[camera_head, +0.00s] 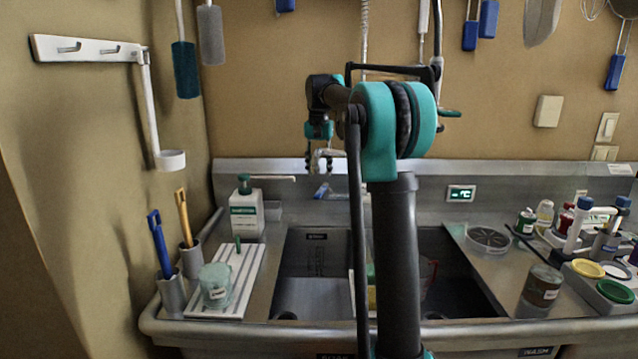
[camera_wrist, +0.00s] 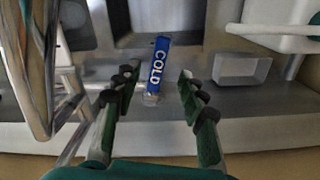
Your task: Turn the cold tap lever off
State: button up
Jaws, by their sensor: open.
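The cold tap lever is a blue bar marked COLD (camera_wrist: 159,64) in the wrist view, pointing up the picture from a small pale base. In the head view it is a small blue piece (camera_head: 321,190) at the back of the sink. My gripper (camera_wrist: 157,80) is open, with one dark-tipped green finger on each side of the lever and visible gaps between. Nothing is held. In the head view my gripper (camera_head: 319,158) hangs just above the lever, and my arm hides much of the tap and sink middle.
The steel sink (camera_head: 308,262) has two basins. A soap bottle (camera_head: 246,212) and a white drainboard (camera_head: 225,280) stand left. Jars and bottles, including a brown jar (camera_head: 541,287), crowd the right counter. A grey curved pipe (camera_wrist: 38,75) is close left in the wrist view.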

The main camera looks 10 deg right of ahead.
notch_tip(320, 180, up, 5)
send_over(322, 191)
jog(key=s+a, duration=0.1)
jog(key=shift+s+a, duration=0.15)
jog(key=shift+a, duration=0.1)
jog(key=c, duration=0.4)
jog(key=shift+w+a+n, duration=0.2)
jog(key=shift+a+n, duration=0.05)
jog(key=shift+n, duration=0.45)
jog(key=shift+c, duration=1.3)
jog(key=w+a+n, duration=0.1)
jog(key=a+n, duration=0.1)
jog(key=n, duration=0.2)
jog(key=w+a+f+n+h, duration=0.1)
jog(key=a+n, duration=0.1)
jog(key=n, duration=0.3)
jog(key=w+a+f+n+g+h, duration=0.1)
jog(key=a+n, duration=0.1)
jog(key=n, duration=0.2)
jog(key=shift+a+n, duration=0.4)
grip_shut()
jog(key=s+d+f+n, duration=0.2)
jog(key=d+f, duration=0.2)
jog(key=f, duration=0.6)
jog(key=shift+s+d+n+h, duration=0.2)
jog(key=shift+n+h, duration=0.1)
jog(key=shift+n, duration=0.1)
